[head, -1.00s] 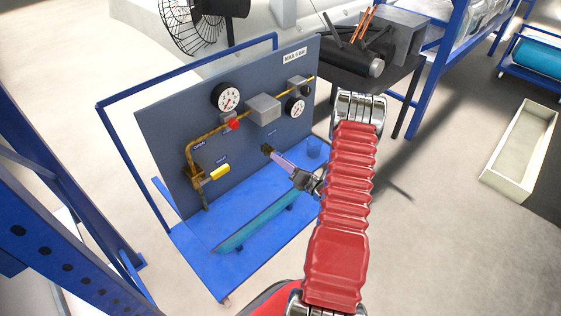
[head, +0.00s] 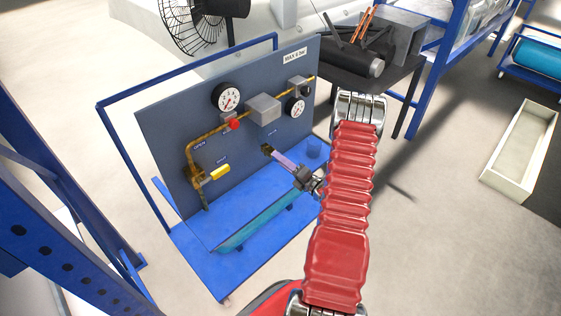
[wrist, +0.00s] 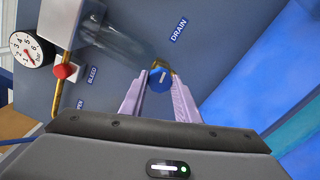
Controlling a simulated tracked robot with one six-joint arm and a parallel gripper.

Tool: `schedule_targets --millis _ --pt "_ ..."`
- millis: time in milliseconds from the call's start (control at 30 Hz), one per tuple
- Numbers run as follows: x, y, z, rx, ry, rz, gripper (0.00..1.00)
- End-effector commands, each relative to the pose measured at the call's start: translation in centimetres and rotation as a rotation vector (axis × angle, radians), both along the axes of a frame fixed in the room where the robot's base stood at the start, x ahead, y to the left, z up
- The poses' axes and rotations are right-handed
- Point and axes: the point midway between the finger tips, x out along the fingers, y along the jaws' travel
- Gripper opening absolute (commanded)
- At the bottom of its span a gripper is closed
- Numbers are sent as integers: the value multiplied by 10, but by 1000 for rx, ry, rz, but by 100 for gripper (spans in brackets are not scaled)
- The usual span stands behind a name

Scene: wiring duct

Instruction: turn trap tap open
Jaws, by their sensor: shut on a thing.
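The trap tap shows in the wrist view as a round blue knob (wrist: 160,79) with a white line on it, on a brass fitting beside the "DRAIN" label (wrist: 179,30). A clear bowl (wrist: 118,38) adjoins it. My gripper (wrist: 159,98) has its two pale purple fingers shut on the blue knob, one on each side. In the head view my gripper (head: 268,151) reaches the lower right part of the panel, and its fingers hide most of the knob.
The grey panel (head: 160,130) also carries a yellow-handled valve (head: 220,172), a red button (head: 234,124), a grey box (head: 263,108) and two gauges (head: 228,97). A blue tray (head: 200,262) with a teal trough (head: 255,225) lies below. A blue frame post (head: 60,220) stands at left.

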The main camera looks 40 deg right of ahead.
Motion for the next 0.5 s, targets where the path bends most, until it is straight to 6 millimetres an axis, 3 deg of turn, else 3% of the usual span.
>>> schedule_targets --millis 33,67,100,300,500 --pt "-1 -3 -2 0 5 -7 7" --pt "-1 -3 -2 0 5 -8 30" --pt "-1 -3 -2 0 5 -7 33" --pt "0 -2 -1 -1 2 -4 47" --pt "0 -1 -1 -1 2 -3 48"
